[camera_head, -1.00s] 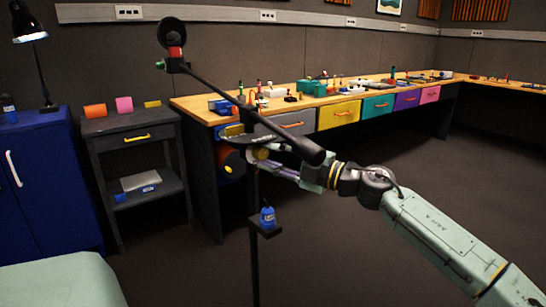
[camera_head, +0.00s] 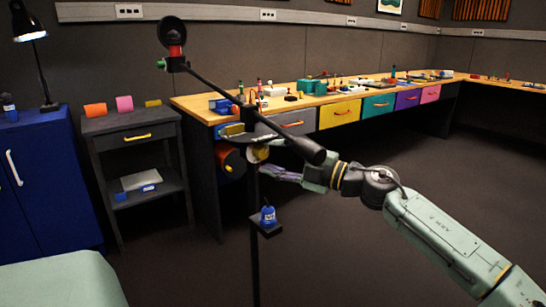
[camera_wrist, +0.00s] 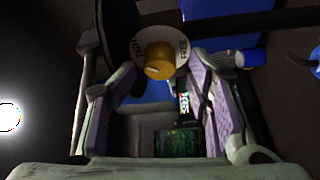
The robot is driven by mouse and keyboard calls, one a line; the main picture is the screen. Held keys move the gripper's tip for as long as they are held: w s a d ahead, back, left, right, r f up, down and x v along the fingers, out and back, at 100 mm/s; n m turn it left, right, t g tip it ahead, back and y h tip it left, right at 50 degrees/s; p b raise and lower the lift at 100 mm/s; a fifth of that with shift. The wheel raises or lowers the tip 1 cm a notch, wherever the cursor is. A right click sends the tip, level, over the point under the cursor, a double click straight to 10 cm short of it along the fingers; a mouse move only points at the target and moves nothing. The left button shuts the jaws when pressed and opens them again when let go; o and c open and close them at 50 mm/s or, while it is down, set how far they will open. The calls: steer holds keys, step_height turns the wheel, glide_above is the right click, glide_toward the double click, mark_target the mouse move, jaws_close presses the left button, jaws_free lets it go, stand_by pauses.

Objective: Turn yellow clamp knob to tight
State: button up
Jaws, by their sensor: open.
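The yellow clamp knob (camera_wrist: 158,60) faces the wrist camera at upper middle, on a round white dial (camera_wrist: 140,44). The word FREE reads on the dial's right; the lettering on its left is hard to read. My gripper (camera_wrist: 160,74) is open, its purple-padded fingers to the left and right, with the knob showing between and just beyond their tips. I cannot tell whether either finger touches it. In the head view the knob (camera_head: 263,153) is on the dark stand (camera_head: 254,205), and my gripper (camera_head: 270,172) is just below and right of it.
A dark boom (camera_head: 240,105) slants across the stand above my gripper. A small blue bottle (camera_head: 268,215) sits on a low shelf of the stand. A long workbench (camera_head: 210,113) with coloured drawers runs behind. Open floor (camera_head: 330,250) lies to the lower right.

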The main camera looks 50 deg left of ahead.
steer(key=v, duration=0.7)
steer(key=shift+d, duration=0.2)
